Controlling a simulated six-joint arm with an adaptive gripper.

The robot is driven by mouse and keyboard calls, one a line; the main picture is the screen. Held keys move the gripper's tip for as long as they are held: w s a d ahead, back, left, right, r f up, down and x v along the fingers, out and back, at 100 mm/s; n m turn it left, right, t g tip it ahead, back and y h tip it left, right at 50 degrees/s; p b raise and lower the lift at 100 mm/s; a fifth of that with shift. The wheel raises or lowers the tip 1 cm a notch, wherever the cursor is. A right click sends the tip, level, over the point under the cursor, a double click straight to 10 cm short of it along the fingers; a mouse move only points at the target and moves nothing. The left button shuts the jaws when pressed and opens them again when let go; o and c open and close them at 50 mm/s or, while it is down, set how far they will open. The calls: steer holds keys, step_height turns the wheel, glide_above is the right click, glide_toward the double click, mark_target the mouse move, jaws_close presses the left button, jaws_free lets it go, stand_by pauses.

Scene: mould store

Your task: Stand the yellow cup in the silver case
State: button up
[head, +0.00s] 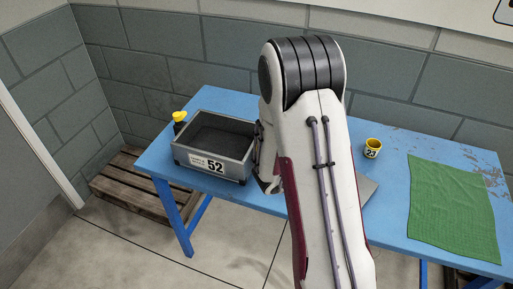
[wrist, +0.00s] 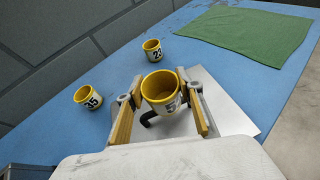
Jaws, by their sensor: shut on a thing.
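My gripper (wrist: 161,78) is shut on a yellow cup (wrist: 160,88) with a white number label, partly hidden by a finger. The cup is upright or nearly so between the fingers in the wrist view; I cannot tell its height above the table. The silver case (head: 212,162) is an open grey box with a dark inside and the number 52 on its front, at the left of the table in the head view. My gripper is just right of the case there, mostly hidden behind my arm, and the held cup is hidden too.
Two other yellow cups stand on the blue table (head: 405,175): cup 23 (head: 372,148) and cup 35 (wrist: 88,96). A green cloth (head: 452,205) lies at the right. A black bottle with a yellow cap (head: 180,120) stands left of the case. A grey sheet (wrist: 230,115) lies near my gripper.

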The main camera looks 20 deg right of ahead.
steer(key=shift+s, duration=0.15)
steer(key=shift+a+r, duration=0.1)
steer(key=shift+a, duration=0.1)
steer(key=shift+a+r, duration=0.1)
steer(key=shift+a, duration=0.2)
steer(key=w+a+r+n+t+y, duration=0.1)
steer(key=w+a+n+t, duration=0.15)
steer(key=a, duration=0.65)
steer(key=w+a+r+n+t+y, duration=0.1)
steer(key=w+a+r, duration=0.15)
steer(key=a, duration=0.75)
steer(key=w+a+r+n+t, duration=0.1)
steer(key=w+a+n+t, duration=0.15)
steer(key=a, duration=0.65)
steer(key=w+r+n+t+y, duration=0.1)
steer(key=w+r, duration=0.1)
steer(key=w, duration=0.8)
steer(key=w+d+r+n+t+y, duration=0.1)
steer(key=w+r+n+y, duration=0.1)
steer(key=w, duration=0.8)
steer(key=shift+r+t, duration=0.3)
steer(key=shift+r, duration=0.1)
step_height(320, 180, down, 6)
steer(key=shift+f, duration=0.15)
